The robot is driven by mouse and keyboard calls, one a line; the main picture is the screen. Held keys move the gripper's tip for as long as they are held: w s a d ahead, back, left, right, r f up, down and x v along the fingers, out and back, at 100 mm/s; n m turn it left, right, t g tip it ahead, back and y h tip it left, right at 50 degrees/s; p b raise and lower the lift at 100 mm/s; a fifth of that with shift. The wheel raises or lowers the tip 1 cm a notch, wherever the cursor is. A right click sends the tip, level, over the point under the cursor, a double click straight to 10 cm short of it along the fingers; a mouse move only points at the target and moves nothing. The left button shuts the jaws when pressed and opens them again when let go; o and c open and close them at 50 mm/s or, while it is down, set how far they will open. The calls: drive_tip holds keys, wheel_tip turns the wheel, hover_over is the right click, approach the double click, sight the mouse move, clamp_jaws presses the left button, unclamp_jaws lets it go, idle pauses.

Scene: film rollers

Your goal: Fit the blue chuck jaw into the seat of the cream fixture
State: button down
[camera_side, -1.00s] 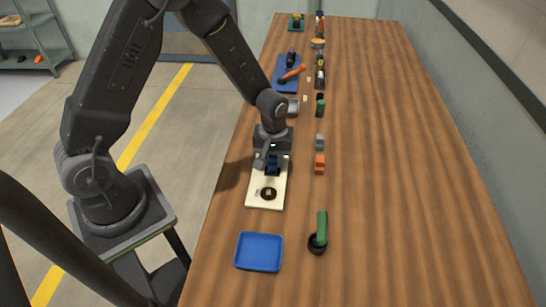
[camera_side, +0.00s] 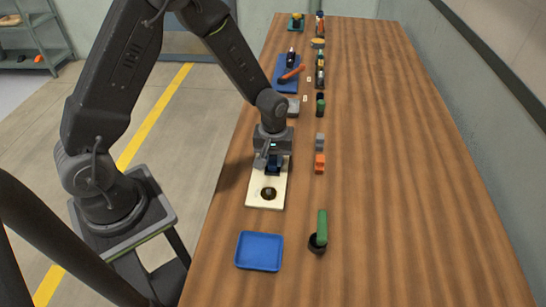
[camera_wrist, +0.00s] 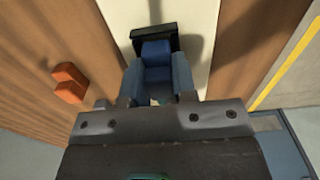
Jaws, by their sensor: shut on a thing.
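The cream fixture (camera_side: 254,201) is a pale plate lying on the bench, also seen in the wrist view (camera_wrist: 122,14). It has a dark round part with a small light centre (camera_side: 268,193) near its front end. My gripper (camera_side: 272,163) is over the plate's far half, low down. In the wrist view my gripper (camera_wrist: 158,82) is shut on the blue chuck jaw (camera_wrist: 157,48). The jaw also shows as dark blue in the side view (camera_side: 275,168). A black seat (camera_wrist: 172,30) shows just beyond and around the jaw's far end. I cannot tell how deep the jaw sits.
An orange block (camera_side: 320,164) and a grey block (camera_side: 320,141) stand right of the plate. A blue tray (camera_side: 259,252) and a green-handled tool (camera_side: 321,230) lie in front. More parts stand at the back. The bench's right side is clear.

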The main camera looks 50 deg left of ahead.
drive_tip(key=shift+s+f, duration=0.25)
drive_tip(key=shift+f, duration=0.6)
drive_tip(key=c, duration=1.2)
unclamp_jaws()
drive_tip(key=shift+w+r, duration=0.1)
drive_tip(key=shift+r, duration=0.5)
drive_tip(key=shift+o, duration=1)
drive_tip(key=shift+r, duration=0.5)
drive_tip(key=shift+w+r, duration=0.15)
drive_tip(key=shift+r, duration=2.35)
